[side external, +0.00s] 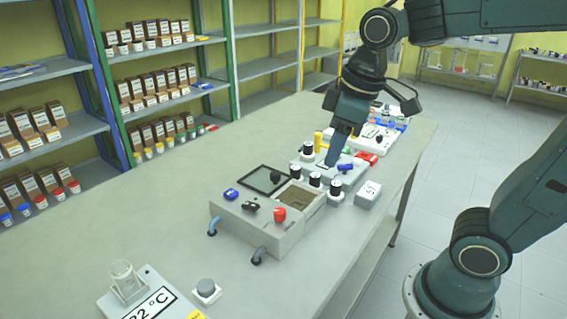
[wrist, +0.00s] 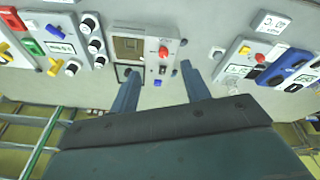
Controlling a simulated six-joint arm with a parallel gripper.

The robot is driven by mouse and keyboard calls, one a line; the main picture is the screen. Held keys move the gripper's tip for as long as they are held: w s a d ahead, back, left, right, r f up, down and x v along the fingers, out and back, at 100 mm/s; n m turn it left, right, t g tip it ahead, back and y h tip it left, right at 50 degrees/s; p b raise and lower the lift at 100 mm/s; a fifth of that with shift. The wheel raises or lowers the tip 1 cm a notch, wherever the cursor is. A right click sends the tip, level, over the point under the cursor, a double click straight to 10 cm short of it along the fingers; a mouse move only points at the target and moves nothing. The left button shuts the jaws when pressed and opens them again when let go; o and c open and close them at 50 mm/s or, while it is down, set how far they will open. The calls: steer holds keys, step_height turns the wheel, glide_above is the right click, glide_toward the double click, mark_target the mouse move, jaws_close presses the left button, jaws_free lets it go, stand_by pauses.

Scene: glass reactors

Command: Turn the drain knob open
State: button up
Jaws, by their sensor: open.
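A grey box unit (side external: 235,222) stands on the bench with a red knob (side external: 279,214), a black knob (side external: 250,206) and a blue knob (side external: 231,194) on its top. The same red (wrist: 164,52), black (wrist: 162,70) and blue (wrist: 157,83) knobs show in the wrist view. No readable label shows which one is the drain knob. My gripper (side external: 332,162) points down, beyond and right of this unit in the side view. In the wrist view my gripper (wrist: 158,68) is open and empty, its two fingers framing the knobs in the picture. It touches none of them visibly.
Black-topped white bottles (side external: 315,179) stand beside the unit, and a panel with a blue valve (side external: 345,167) lies beyond. The bench (side external: 170,215) is clear at left.

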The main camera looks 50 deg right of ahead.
mark_target(280, 210)
steer(key=w+a+f+n+g, duration=0.2)
steer(key=w+f+n, duration=0.3)
steer(key=w, duration=0.6)
steer(key=shift+g, duration=0.5)
steer(key=shift+w, duration=0.1)
step_height(280, 210, down, 14)
steer(key=shift+r, duration=0.1)
steer(key=shift+c, duration=0.5)
steer(key=c, duration=0.9)
